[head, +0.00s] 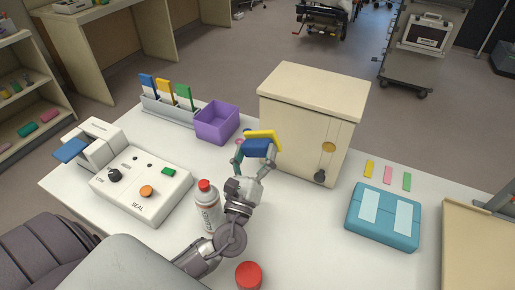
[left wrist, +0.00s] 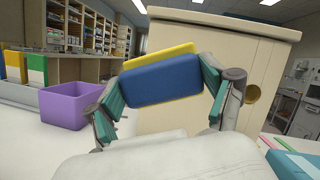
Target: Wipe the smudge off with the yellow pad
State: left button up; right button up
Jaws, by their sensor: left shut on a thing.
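The pad (head: 262,141) has a yellow layer and a thicker blue layer. My left gripper (head: 257,158) is shut on it and holds it up beside the left side of the cream cabinet (head: 303,137). In the left wrist view the pad (left wrist: 160,80) spans the two teal fingertips, blue side toward the camera, yellow along its top edge. I cannot tell whether it touches the cabinet. I cannot make out a smudge for certain; the cabinet front has a round gold-brown spot (head: 329,147) that may be a fitting. My right gripper is not in view.
A white-red bottle (head: 207,207) stands close left of my left arm, and a red-topped item (head: 248,275) is nearer. A purple bin (head: 217,123), a sealing device (head: 142,185) and a teal case (head: 383,215) share the white table.

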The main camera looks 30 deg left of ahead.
pick_arm(q)
jog(key=shift+s+f, duration=0.1)
jog(key=shift+s, duration=0.35)
jog(key=shift+s+d+b, duration=0.1)
jog(key=shift+s+b, duration=0.35)
jog(key=shift+s, duration=0.6)
